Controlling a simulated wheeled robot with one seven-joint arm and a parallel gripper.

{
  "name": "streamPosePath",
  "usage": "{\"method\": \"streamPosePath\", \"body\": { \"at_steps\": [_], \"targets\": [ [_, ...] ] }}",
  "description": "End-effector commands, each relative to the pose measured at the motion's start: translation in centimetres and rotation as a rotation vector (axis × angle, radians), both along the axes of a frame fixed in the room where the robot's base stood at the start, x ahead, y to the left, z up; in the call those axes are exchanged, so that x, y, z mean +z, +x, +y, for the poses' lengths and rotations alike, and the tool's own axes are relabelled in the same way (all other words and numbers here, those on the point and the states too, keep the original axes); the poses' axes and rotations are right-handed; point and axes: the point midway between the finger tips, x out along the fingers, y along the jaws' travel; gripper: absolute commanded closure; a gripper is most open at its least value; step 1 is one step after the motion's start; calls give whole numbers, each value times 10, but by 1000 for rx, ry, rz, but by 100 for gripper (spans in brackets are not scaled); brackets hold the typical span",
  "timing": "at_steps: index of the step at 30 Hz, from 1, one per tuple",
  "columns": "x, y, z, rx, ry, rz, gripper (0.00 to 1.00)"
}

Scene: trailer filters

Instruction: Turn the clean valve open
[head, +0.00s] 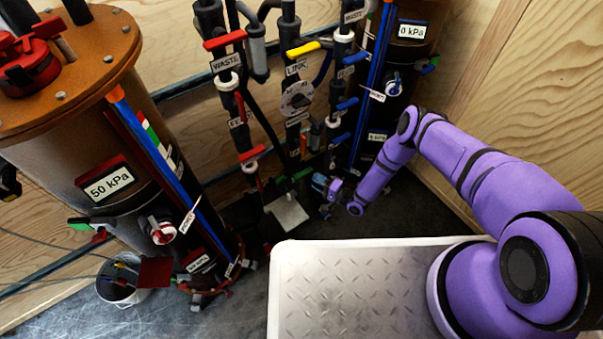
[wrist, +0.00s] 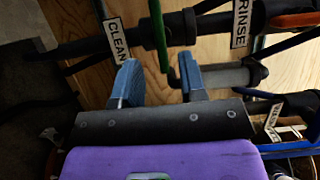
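The CLEAN label (wrist: 117,40) sits on a dark pipe at the upper left of the wrist view. A green lever (wrist: 157,35) stands beside it, and its lower end reaches the gap between my fingers. My gripper (wrist: 160,78) is open, with one blue finger on each side of that end; I cannot tell whether either touches it. In the head view my gripper (head: 322,185) is low among the pipes, right of a small green handle (head: 302,174). The valve body is partly hidden.
The RINSE label (wrist: 241,22) and a grey pipe (wrist: 222,77) are close right of my fingers. In the head view, WASTE and LINK valves with red (head: 225,40) and yellow (head: 303,48) handles stand above. A brown tank (head: 75,130) is at left.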

Motion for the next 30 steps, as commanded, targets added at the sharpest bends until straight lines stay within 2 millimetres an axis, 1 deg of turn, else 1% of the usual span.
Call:
{"method": "streamPosePath", "body": {
  "at_steps": [1,6,12,16,24,25,26,27,30],
  "targets": [
    [0,5,9,2,1,-3,62],
    [0,21,32,1,1,-3,62],
    [0,34,51,0,0,-1,62],
    [0,37,56,0,-1,1,62],
    [0,38,57,-1,-1,1,62],
    [0,38,57,-1,-1,1,64],
    [0,38,57,-1,-1,1,71],
    [0,38,57,0,-1,1,80],
    [0,38,57,0,-1,1,100]
  ]
}}
